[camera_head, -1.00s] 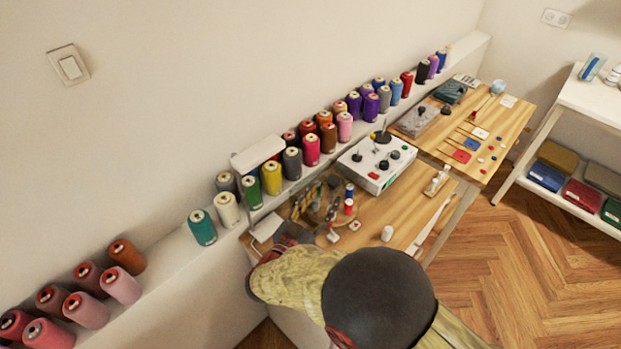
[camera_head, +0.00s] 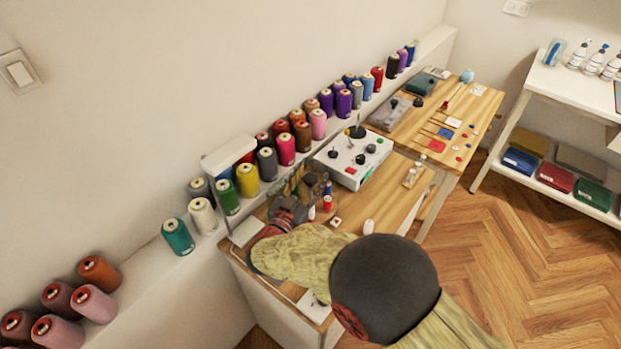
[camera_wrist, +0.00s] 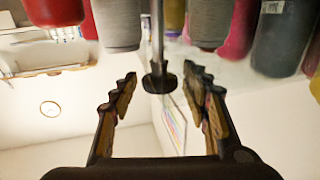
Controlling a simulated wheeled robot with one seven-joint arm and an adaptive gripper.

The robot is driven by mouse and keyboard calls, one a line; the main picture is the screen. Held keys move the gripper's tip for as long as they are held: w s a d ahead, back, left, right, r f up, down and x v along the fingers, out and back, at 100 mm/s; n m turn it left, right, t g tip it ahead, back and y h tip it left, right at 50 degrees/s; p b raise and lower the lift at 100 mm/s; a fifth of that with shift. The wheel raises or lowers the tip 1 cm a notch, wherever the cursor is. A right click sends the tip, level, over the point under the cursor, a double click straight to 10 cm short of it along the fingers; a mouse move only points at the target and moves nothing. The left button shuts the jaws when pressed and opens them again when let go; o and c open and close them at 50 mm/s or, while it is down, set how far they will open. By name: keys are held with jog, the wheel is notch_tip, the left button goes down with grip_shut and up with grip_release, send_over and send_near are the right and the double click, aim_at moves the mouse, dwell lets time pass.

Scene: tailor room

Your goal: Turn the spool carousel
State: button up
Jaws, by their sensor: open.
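The spool carousel, a small round wooden stand on the table, is mostly hidden behind my gripper in the head view. A red spool (camera_head: 327,203) and a blue spool (camera_head: 328,188) show at its right edge. My gripper (camera_head: 305,187) is over it, low above the table. In the wrist view the two fingers of my gripper (camera_wrist: 159,75) are spread apart. An upright metal rod with a dark round end (camera_wrist: 158,82) shows between the fingertips, with a gap on both sides. I cannot tell whether any finger touches the carousel.
Thread cones (camera_head: 285,150) line the ledge behind the table. A white control box (camera_head: 353,158) stands just right of the carousel. A second table (camera_head: 455,110) holds tools. A white shelf (camera_head: 565,95) stands at the right.

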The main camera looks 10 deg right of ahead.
jog(key=shift+c, duration=0.8)
grip_shut()
